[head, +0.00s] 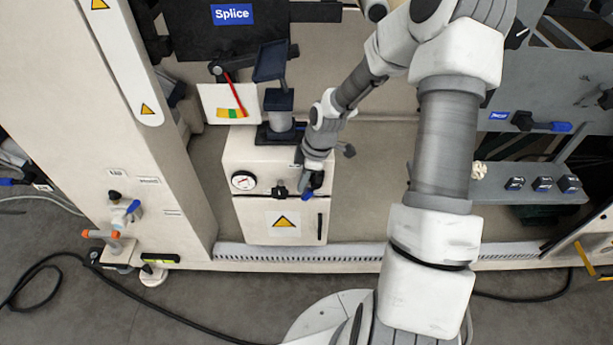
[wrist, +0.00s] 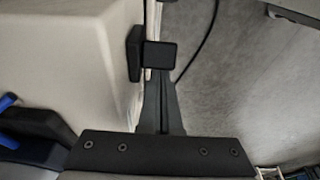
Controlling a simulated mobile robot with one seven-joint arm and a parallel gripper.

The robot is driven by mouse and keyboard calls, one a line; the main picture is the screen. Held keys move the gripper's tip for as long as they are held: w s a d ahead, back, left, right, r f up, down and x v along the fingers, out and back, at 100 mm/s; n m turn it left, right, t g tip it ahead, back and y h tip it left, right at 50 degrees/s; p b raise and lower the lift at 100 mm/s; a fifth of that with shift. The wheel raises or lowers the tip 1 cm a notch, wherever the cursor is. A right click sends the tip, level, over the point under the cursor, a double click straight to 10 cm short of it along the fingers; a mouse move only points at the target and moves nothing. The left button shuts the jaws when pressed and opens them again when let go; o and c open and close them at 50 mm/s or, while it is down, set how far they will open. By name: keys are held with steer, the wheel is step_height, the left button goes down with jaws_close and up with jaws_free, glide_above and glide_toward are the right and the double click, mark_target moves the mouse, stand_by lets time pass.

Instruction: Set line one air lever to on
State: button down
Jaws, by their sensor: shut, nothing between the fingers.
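A cream cabinet (head: 262,160) with a round gauge (head: 243,180) stands in the middle of the head view. A blue-ended lever (head: 306,197) shows low on its front at the right, beside a small black fitting (head: 281,190). My gripper (head: 314,180) is shut and empty close by it, overlapping that corner. I cannot tell whether they touch. In the wrist view my gripper's dark fingertips (wrist: 152,56) are beside a cream surface, and blue handles (wrist: 8,103) show at the left edge. Another blue lever (head: 133,207) is on the left post. Lever labels are too small to read.
A black handle (head: 320,226) is on the cabinet's lower door. A blue-ended handle (head: 560,127) and several dark switches (head: 542,184) are at the right. A black cable (head: 180,318) lies on the floor. Open floor (head: 365,185) is right of the cabinet.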

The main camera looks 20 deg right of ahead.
steer(key=shift+a+f, duration=0.15)
steer(key=shift+f, duration=0.5)
steer(key=shift+f, duration=0.1)
